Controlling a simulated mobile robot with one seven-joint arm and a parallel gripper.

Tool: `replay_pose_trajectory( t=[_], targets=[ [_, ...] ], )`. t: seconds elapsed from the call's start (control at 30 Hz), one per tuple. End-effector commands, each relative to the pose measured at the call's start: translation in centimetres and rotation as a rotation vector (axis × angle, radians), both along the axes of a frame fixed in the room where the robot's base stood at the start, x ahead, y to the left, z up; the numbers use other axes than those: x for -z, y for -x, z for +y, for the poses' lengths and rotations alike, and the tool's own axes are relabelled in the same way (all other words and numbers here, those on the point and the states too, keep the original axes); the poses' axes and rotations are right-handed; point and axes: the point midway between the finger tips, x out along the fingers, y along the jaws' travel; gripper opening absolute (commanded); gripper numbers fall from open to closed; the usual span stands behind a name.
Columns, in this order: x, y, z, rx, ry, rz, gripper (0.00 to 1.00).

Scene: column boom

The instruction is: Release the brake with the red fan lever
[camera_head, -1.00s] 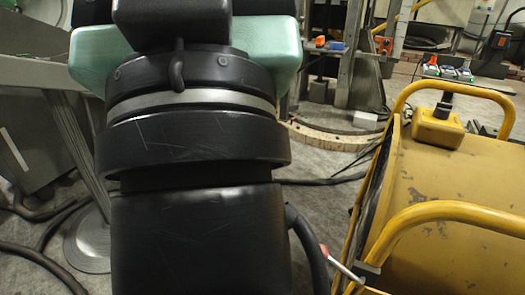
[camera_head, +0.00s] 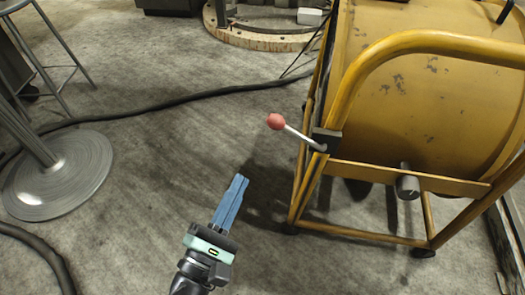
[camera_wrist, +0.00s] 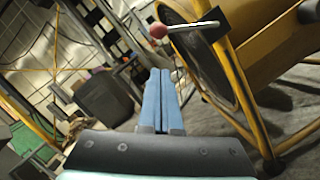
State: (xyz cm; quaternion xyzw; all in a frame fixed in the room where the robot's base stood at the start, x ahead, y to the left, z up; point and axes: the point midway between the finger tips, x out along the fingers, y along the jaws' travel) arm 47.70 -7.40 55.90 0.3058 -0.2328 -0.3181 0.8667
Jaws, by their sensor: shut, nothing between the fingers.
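The lever is a thin metal rod with a red ball knob (camera_head: 276,121), fixed to a dark bracket on the frame of a yellow fan drum (camera_head: 415,105). The rod points to the left and slightly up in the head view. My gripper (camera_head: 240,179) has blue fingers closed together with nothing between them. It is below and left of the knob in the head view, apart from it. In the wrist view the red knob (camera_wrist: 158,30) shows above the fingertips (camera_wrist: 160,72), with the lever rod running right to the yellow frame.
The yellow tube frame (camera_head: 310,175) stands on the floor right of my gripper. A round metal stand base (camera_head: 60,172) is at the left. A black cable (camera_head: 180,107) crosses the floor behind. The grey floor around my gripper is clear.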

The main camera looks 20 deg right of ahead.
Motion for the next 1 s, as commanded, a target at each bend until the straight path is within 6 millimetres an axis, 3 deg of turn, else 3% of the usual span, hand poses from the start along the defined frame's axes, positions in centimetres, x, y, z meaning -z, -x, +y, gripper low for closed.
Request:
replay_pose_trajectory(
  t=[0.03,0.13,0.57,0.77,1.0],
  targets=[
    [1.5,0.7,0.5,0.007,0.064,0.042,0.00],
    [2.5,1.6,1.3,0.016,0.156,0.091,0.00],
    [2.6,1.8,1.6,0.020,0.198,0.109,0.00],
    [2.3,0.5,0.3,0.023,0.196,0.106,0.00],
    [1.0,-3.0,-3.1,0.023,0.195,0.103,0.00]
  ],
)
